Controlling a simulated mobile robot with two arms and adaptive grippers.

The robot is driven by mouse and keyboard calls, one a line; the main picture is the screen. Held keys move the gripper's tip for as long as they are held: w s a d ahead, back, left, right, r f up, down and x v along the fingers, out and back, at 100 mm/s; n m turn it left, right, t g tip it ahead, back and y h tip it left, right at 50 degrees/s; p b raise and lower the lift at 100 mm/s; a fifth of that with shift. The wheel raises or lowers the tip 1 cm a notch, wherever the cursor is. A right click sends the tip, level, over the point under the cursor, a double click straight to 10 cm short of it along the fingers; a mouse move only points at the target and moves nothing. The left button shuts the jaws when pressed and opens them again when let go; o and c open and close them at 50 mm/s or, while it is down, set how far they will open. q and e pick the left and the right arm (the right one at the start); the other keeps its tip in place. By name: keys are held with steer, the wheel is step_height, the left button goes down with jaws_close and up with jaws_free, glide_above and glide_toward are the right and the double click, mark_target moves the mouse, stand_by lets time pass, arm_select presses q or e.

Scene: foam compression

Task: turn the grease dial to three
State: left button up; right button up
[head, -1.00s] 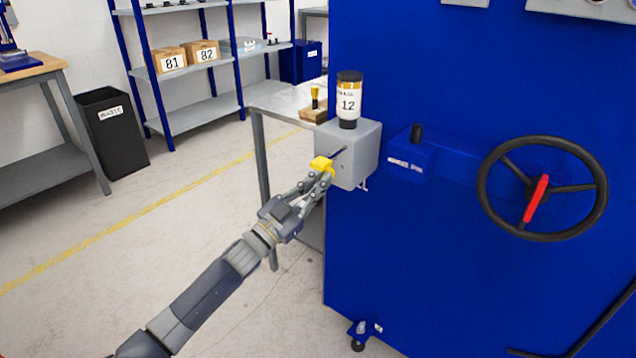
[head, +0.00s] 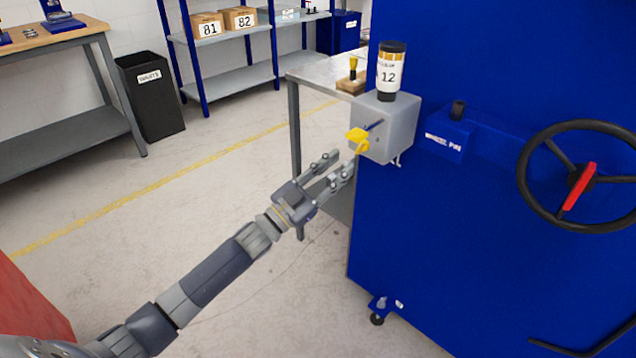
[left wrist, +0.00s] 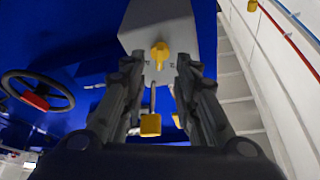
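The grey grease box (head: 388,128) is fixed to the side of the blue machine, with a container labelled 12 (head: 389,72) on top. In the left wrist view, a yellow dial (left wrist: 160,52) sits on the grey box face between small marks too small to read. A yellow block (left wrist: 150,125) on a thin rod also shows there; in the head view, yellow parts (head: 357,135) stand out from the box front. My left gripper (head: 340,165) is open and empty, its fingertips just short of and below these parts. My right gripper is out of view.
A black handwheel with a red handle (head: 579,186) is on the machine at the right. A small blue labelled housing with a black knob (head: 458,110) is nearer the box. A metal table (head: 325,72) stands behind the box. Open floor lies to the left.

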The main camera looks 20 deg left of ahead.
arm_select(q)
steer(key=v, duration=0.6)
steer(key=shift+s, duration=0.3)
steer(key=shift+a+f, duration=0.15)
steer(key=shift+f, duration=0.05)
